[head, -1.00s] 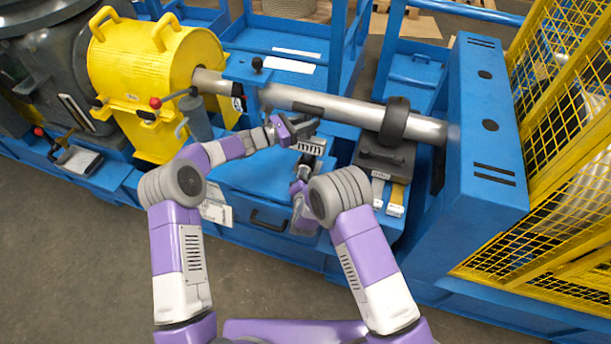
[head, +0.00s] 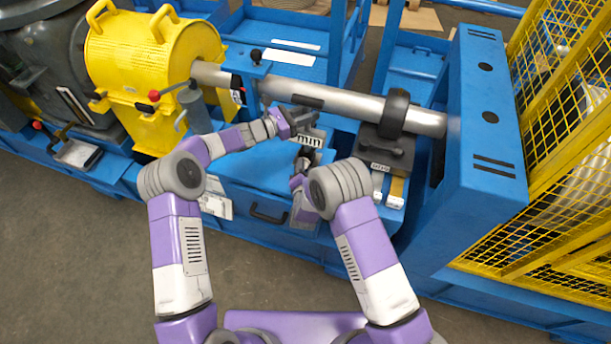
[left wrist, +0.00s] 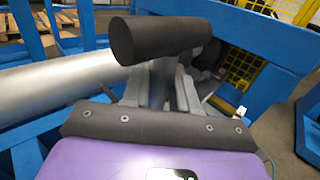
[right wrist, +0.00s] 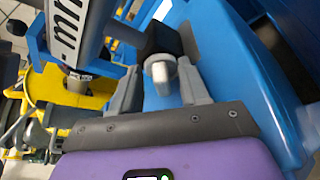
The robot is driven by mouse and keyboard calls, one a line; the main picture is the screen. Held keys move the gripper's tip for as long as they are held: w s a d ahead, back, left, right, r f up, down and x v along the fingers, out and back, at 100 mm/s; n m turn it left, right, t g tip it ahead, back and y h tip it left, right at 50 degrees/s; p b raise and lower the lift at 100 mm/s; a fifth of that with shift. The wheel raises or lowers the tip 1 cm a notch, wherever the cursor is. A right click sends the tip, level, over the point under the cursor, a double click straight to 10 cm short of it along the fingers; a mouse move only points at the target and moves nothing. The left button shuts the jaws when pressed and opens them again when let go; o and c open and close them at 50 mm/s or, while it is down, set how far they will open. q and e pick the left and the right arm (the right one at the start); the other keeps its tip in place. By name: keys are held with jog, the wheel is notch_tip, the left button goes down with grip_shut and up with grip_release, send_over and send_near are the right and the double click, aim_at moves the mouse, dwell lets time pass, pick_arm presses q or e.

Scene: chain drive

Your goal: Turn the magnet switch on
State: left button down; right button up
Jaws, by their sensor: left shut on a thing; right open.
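In the right wrist view a grey knob (right wrist: 161,76), which looks like the magnet switch, sticks out of a black collar (right wrist: 158,42). My right gripper (right wrist: 160,90) is open, with one finger on each side of the knob. Contact cannot be told. A pale plate marked in black letters (right wrist: 70,30) is beside it; it also shows in the head view (head: 310,138), between my grippers. My left gripper (head: 303,119) is shut on a grey post (left wrist: 158,85) topped by a dark cylinder (left wrist: 160,38). In the head view the grippers largely hide the post and knob.
A long steel shaft (head: 345,103) runs behind my grippers, with a black ring (head: 395,113) over a dark block (head: 385,150). A yellow housing (head: 140,60) stands left, a blue upright (head: 487,110) and yellow mesh guard (head: 565,160) right. A blue drawer front (head: 250,205) lies below.

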jog(key=v, duration=1.1)
jog(key=shift+s, duration=0.35)
jog(key=shift+a+r, duration=0.1)
jog(key=shift+c, duration=0.4)
jog(key=shift+w, duration=0.1)
jog(key=shift+c, duration=1.2)
jog(key=w+m+h, duration=0.1)
jog(key=m, duration=0.1)
jog(key=w+r+m+h, duration=0.1)
jog(key=w+m+h, duration=0.1)
jog(key=w+r+m+h, duration=0.1)
jog(key=w+m, duration=0.1)
jog(key=shift+w+a+r+t+h, duration=0.1)
jog(key=shift+a+r+t+h, duration=0.2)
jog(key=shift+a+t, duration=0.1)
grip_shut()
jog(key=a+r+m+g+h, duration=0.1)
jog(key=a+m+g+h, duration=0.6)
jog(key=m, duration=1.3)
jog(key=w+d+f, duration=0.1)
jog(key=w, duration=0.1)
jog(key=w+d+f+g+y, duration=0.1)
jog(key=w+d+f, duration=0.1)
jog(key=w+d+f+y, duration=0.1)
jog(key=w, duration=0.1)
jog(key=shift+d+f, duration=0.3)
